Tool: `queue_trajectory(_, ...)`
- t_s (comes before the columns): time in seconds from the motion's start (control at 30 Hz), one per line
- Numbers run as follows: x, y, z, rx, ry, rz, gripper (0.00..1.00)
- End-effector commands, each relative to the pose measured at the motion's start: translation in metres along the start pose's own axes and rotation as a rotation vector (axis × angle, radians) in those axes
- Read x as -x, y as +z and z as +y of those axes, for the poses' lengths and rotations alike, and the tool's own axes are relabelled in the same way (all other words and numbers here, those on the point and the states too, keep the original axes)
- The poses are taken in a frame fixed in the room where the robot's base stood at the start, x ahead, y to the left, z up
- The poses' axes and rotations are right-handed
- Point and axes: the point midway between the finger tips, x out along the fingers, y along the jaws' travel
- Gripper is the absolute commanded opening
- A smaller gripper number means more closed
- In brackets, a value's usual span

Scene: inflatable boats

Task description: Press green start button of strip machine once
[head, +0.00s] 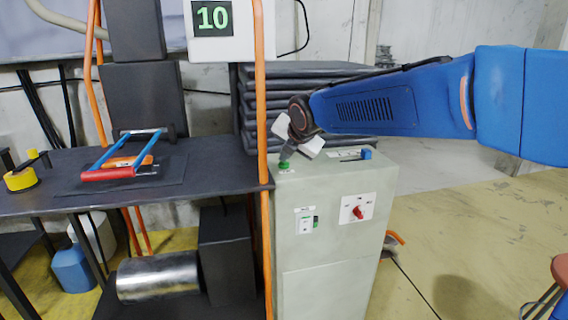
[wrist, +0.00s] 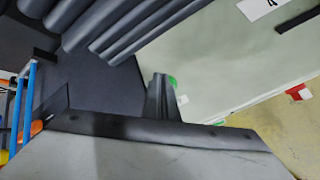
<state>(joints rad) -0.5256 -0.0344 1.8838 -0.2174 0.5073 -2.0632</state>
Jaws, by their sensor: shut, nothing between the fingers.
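The strip machine (head: 320,255) is a pale green-grey cabinet right of the dark bench. Its green start button (head: 284,165) sits on the top at the left corner. My gripper (head: 286,156) comes in from the right, tilted down, with its tip right at the button. The fingers are shut and empty. In the wrist view my gripper (wrist: 160,90) points at the machine's pale top (wrist: 215,55), and the green button (wrist: 173,82) is partly hidden behind the fingers. I cannot tell whether the tip touches the button or whether it is pressed in.
A blue slider (head: 365,154) stands on the machine top. A red knob (head: 358,212) and a small green switch (head: 315,222) are on its front. An orange post (head: 261,110) rises close to the left. Dark stacked sheets (head: 300,70) are behind.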

Motion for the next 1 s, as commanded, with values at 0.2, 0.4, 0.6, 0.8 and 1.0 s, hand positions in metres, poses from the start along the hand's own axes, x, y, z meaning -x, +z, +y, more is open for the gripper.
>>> queue_trajectory(0.2,0.004,0.003,0.003,-0.001,0.000,0.000,0.00)
queue_trajectory(0.4,0.010,0.007,0.008,0.000,0.001,0.000,0.00)
queue_trajectory(0.6,0.012,0.008,0.008,0.000,0.000,0.000,0.00)
queue_trajectory(0.8,0.012,0.009,0.009,0.000,0.000,0.000,0.00)
queue_trajectory(1.0,0.022,0.016,0.016,0.000,0.001,-0.001,0.00)
